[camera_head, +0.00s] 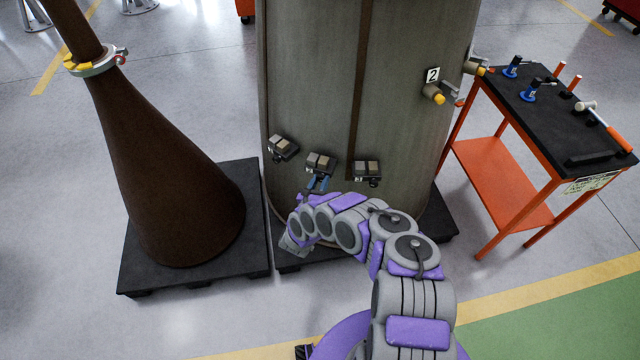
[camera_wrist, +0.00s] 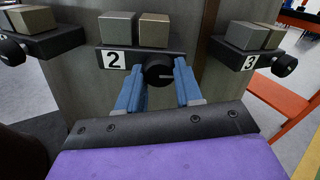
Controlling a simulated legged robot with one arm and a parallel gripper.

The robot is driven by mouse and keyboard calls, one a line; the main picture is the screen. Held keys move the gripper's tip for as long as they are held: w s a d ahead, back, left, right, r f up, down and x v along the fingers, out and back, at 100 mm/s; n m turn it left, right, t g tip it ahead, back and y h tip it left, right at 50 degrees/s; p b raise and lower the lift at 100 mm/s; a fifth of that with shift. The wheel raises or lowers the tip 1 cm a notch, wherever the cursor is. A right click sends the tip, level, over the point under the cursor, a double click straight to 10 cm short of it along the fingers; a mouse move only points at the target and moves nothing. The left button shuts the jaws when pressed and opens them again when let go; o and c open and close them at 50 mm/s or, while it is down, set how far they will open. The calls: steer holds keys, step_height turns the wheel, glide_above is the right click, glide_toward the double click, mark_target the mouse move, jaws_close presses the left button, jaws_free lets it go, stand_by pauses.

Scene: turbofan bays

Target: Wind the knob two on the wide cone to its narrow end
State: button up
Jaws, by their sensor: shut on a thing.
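The wide cone (camera_head: 410,80) is the large grey-brown body standing in front of me. Three dark boxes with paired blocks on top sit low on it. The middle box (camera_head: 320,160) carries a white label 2 (camera_wrist: 114,60) in the wrist view. Knob two (camera_wrist: 158,70) is round and black, on this box's front face. A pale line on it points to the right. My gripper (camera_wrist: 161,78) has its blue fingers on either side of the knob, shut on it. In the head view my gripper (camera_head: 318,183) is at the middle box, and the knob is hidden. No narrow-end mark is readable.
Box 3 (camera_wrist: 245,48) with its knob is close on the right, another box (camera_wrist: 40,38) on the left. A crank (camera_head: 436,93) also labelled 2 sticks out higher up. A brown cone (camera_head: 160,170) stands left, an orange tool cart (camera_head: 500,180) right.

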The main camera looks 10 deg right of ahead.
steer(key=shift+s+f+m, duration=0.1)
steer(key=shift+f+m, duration=0.1)
steer(key=shift+m, duration=0.1)
stand_by(0.4)
steer(key=o, duration=0.9)
steer(key=shift+a, duration=0.1)
steer(key=shift+c, duration=0.2)
steer(key=shift+o, duration=0.9)
steer(key=shift+r, duration=0.1)
steer(key=v, duration=1.7)
steer(key=shift+b, duration=0.35)
steer(key=shift+a, duration=0.15)
